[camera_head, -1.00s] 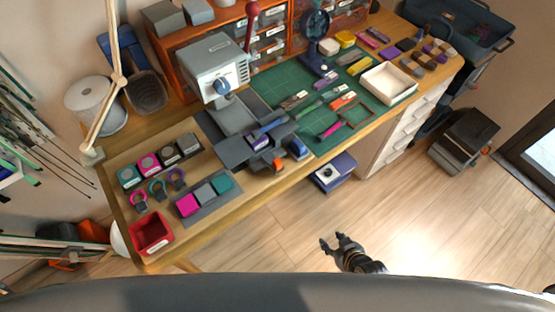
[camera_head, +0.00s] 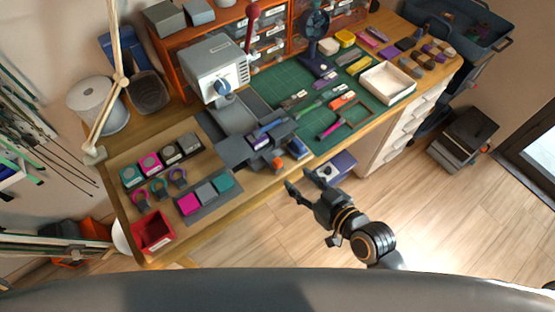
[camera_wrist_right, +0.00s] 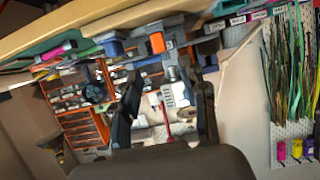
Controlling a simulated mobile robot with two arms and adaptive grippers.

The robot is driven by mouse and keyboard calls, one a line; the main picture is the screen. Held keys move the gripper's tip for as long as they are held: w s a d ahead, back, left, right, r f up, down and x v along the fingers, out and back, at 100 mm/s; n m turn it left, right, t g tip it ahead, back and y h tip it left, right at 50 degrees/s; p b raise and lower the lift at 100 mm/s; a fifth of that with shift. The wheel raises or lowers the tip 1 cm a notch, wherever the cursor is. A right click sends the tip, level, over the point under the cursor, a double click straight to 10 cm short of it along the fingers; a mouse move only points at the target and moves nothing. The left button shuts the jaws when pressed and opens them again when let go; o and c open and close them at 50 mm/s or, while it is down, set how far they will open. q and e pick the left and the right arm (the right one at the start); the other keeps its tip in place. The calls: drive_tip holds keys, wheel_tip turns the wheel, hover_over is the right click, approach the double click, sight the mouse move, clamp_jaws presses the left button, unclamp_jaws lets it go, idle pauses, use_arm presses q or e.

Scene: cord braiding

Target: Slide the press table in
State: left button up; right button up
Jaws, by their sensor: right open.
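The press (camera_head: 212,68) is a light grey box with a blue knob and a red lever (camera_head: 252,20), at the back of the workbench. Its dark grey press table (camera_head: 234,152) sticks out in front toward the bench's front edge, with blue and grey parts (camera_head: 268,132) on it and an orange piece (camera_head: 277,163) at its front. My right gripper (camera_head: 299,180) is open and empty, just off the bench front, near and apart from the table's front. In the right wrist view the press (camera_wrist_right: 176,92) shows between the open fingers. My left gripper is not in view.
A green mat (camera_head: 295,82) with tools lies right of the press, and a white tray (camera_head: 388,82) beyond it. Left are colored blocks and a red bin (camera_head: 152,232). A drawer unit (camera_head: 388,150) stands under the bench.

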sight(280, 164)
drive_tip(key=x, duration=1.1)
clamp_jaws()
